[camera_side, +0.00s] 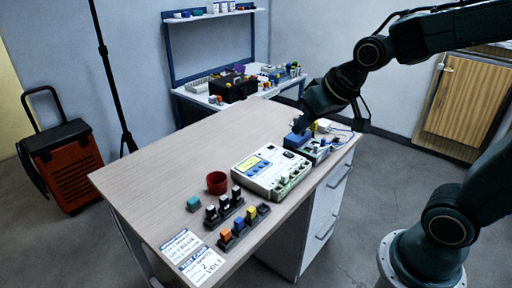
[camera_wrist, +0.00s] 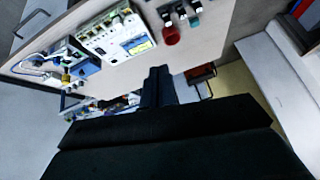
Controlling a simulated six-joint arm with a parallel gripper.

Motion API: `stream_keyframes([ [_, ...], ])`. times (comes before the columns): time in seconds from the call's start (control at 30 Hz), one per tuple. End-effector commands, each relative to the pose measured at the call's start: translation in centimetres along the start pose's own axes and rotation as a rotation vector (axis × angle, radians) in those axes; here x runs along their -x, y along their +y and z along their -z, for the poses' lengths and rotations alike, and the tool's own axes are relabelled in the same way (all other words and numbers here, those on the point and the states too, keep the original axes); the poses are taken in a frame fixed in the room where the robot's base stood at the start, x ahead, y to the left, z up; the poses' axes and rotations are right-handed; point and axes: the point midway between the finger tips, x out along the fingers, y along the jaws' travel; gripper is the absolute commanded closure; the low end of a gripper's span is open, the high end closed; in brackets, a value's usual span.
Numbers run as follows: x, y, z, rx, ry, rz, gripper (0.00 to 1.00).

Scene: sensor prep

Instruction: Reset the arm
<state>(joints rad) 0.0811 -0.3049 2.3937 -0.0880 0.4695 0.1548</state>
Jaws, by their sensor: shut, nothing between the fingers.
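My gripper (camera_side: 299,124) is at the far right end of the desk, above or beside a blue device (camera_side: 297,140); I cannot tell the exact gap. In the wrist view the fingers of my gripper (camera_wrist: 159,72) are together with nothing between them. A white instrument box (camera_side: 270,172) with a yellow-green display lies on the desk; it also shows in the wrist view (camera_wrist: 120,42). A red cup (camera_side: 217,183) stands beside it, and shows in the wrist view (camera_wrist: 171,34).
Two dark racks (camera_side: 224,209) (camera_side: 243,228) with coloured blocks, a teal block (camera_side: 194,203) and printed cards (camera_side: 192,257) sit at the front of the desk (camera_side: 150,180). The desk's left half is clear. A cluttered second bench (camera_side: 200,98) stands behind.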

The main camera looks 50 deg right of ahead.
Motion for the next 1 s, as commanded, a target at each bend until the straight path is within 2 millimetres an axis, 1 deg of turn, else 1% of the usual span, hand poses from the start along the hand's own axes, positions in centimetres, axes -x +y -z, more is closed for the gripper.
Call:
stream_keyframes([
  [0.03,1.1,0.0,-0.7,0.019,0.0,-0.004,1.0],
  [0.2,4.2,0.1,-3.4,0.076,-0.026,-0.019,1.0],
  [0.4,7.2,0.5,-6.8,0.135,-0.058,-0.033,1.0],
  [0.5,8.2,0.8,-8.2,0.156,-0.071,-0.038,1.0],
  [0.6,8.9,0.9,-9.3,0.171,-0.081,-0.04,1.0],
  [0.7,9.2,1.1,-9.9,0.179,-0.088,-0.042,1.0],
  [1.0,9.3,1.1,-10.1,0.182,-0.092,-0.042,1.0],
])
